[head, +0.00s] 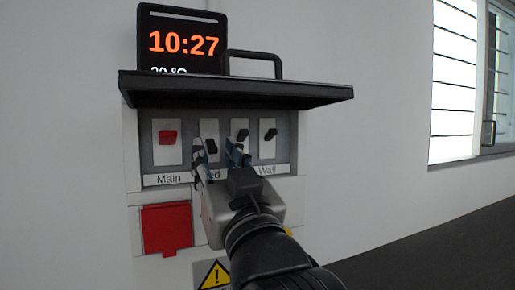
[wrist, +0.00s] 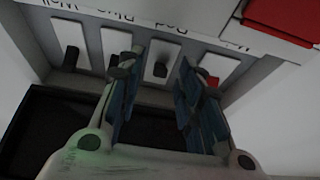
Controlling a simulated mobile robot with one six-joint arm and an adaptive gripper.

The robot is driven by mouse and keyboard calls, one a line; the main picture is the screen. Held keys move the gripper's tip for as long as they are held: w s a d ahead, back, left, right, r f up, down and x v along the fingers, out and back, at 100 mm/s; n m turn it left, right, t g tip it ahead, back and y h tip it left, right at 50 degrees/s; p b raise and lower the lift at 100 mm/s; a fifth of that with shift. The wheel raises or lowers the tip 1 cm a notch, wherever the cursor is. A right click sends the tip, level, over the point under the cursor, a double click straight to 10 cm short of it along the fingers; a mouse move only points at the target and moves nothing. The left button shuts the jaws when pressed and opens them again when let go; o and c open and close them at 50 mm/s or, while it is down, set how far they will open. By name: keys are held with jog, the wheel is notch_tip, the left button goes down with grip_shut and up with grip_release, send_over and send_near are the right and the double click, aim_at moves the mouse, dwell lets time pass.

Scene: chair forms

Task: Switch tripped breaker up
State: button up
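The breaker panel (head: 152,116) on the wall has four switches in a row. The red Main switch (head: 168,137) is at the left, and its edge shows in the wrist view (wrist: 211,80). The black second switch (head: 211,146) sits lower than the other black levers, the third switch (head: 242,135) and the Wall switch (head: 270,134). My gripper (head: 217,155) is open in front of the panel. In the wrist view, which is upside down, the second switch (wrist: 160,70) shows between the parted fingers (wrist: 160,90). I cannot tell whether they touch it.
A dark hood (head: 235,92) juts out above the switches. A clock display (head: 183,42) and a black handle (head: 252,56) are above it. A red socket cover (head: 167,228) and a yellow warning sign (head: 214,276) are below. A window (head: 453,80) is at the right.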

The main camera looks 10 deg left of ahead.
jog(key=shift+w+a+r, duration=0.2)
jog(key=shift+w+a, duration=0.15)
jog(key=shift+w, duration=0.1)
jog(key=shift+d, duration=0.1)
jog(key=shift+c, duration=0.5)
grip_shut()
